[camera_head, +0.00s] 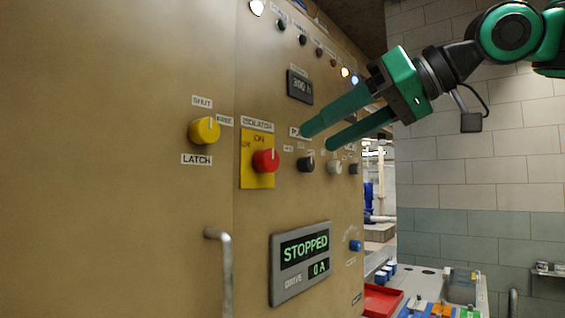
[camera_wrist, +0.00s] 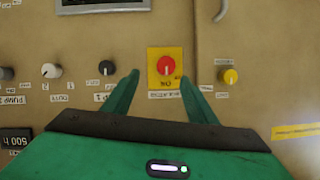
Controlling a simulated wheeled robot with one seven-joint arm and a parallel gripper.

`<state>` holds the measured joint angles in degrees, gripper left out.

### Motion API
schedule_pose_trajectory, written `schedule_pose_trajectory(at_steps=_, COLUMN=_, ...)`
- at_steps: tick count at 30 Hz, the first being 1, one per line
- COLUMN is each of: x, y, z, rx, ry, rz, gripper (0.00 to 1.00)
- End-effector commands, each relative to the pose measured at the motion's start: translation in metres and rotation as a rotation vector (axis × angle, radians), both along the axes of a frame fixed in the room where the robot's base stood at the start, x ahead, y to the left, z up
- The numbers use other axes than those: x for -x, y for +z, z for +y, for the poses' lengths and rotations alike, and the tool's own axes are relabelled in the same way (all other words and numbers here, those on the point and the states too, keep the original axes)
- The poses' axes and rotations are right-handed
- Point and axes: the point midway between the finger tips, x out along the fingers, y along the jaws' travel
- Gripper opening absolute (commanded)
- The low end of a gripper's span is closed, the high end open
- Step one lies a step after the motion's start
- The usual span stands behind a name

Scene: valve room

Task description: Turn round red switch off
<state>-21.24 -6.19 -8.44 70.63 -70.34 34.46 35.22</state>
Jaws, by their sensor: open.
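The round red switch (camera_head: 265,161) sits on a yellow plate (camera_head: 247,178) under an ISOLATOR label on the tan cabinet. Its pale mark points up, near the ON lettering. In the wrist view the red switch (camera_wrist: 166,66) appears upside down, between the fingers in the picture. My gripper (camera_head: 317,140) is open and empty, to the right of the switch and in front of the cabinet, apart from the switch. Its fingers also show in the wrist view (camera_wrist: 160,78).
A yellow LATCH knob (camera_head: 204,130) is left of the switch. Black (camera_head: 306,164) and white (camera_head: 334,167) knobs are to its right. Below are a STOPPED display (camera_head: 300,262) and a protruding grey handle (camera_head: 226,265). A red tray (camera_head: 382,300) stands at lower right.

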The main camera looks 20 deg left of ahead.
Motion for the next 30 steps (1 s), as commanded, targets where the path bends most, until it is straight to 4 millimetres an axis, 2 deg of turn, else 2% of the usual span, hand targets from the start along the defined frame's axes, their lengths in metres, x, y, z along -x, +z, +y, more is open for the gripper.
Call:
schedule_pose_trajectory(at_steps=5, x=0.009, y=0.002, z=0.015, rx=-0.002, ry=0.039, rz=-0.01, gripper=0.52)
schedule_pose_trajectory(at_steps=21, x=-0.015, y=-0.03, z=0.088, rx=-0.002, ry=0.034, rz=-0.01, gripper=0.52)
schedule_pose_trajectory(at_steps=30, x=-0.021, y=-0.036, z=0.101, rx=-0.002, ry=0.032, rz=-0.011, gripper=0.52)
